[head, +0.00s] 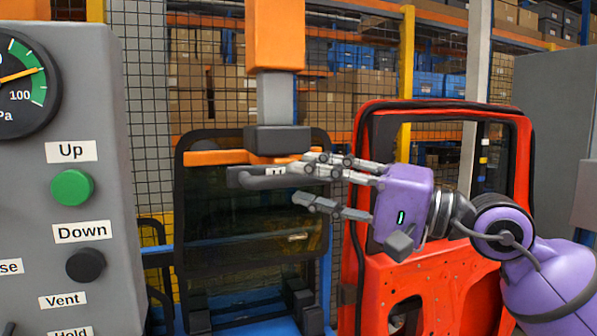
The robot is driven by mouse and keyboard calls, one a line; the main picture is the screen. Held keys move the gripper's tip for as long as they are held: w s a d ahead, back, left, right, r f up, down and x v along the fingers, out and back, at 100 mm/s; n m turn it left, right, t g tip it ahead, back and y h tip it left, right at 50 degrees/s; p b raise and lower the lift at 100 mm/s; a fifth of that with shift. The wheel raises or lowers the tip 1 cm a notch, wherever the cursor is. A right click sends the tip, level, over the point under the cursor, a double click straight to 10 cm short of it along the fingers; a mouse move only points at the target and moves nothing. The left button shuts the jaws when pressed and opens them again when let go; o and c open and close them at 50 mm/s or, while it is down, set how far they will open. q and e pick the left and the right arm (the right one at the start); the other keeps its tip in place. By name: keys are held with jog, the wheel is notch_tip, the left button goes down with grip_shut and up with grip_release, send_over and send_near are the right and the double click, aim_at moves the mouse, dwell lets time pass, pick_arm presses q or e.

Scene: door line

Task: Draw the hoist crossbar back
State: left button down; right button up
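The hoist crossbar (262,181) is a dark grey horizontal bar with a partly covered white label. It hangs below the hoist's orange and grey column (276,95) and dark block (277,139), in front of a dark-framed window panel. My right gripper (298,183) reaches in from the right with its fingers apart. The upper fingers overlap the bar's right part and the lower finger is below it. A gap shows between the lower finger and the bar; I cannot tell whether the upper fingers touch it. My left gripper is not in view.
A grey control panel (95,205) with a gauge, a green Up button (72,188) and a black Down button (86,265) fills the left. A red door (437,275) stands behind my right arm. The window panel (250,225) is behind the crossbar. Mesh fencing and shelves lie beyond.

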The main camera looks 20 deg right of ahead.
aim_at(272, 164)
jog(key=shift+p+x, duration=0.3)
jog(key=shift+x, duration=0.65)
jog(key=shift+w+a, duration=0.25)
jog(key=shift+a, duration=0.05)
grip_shut()
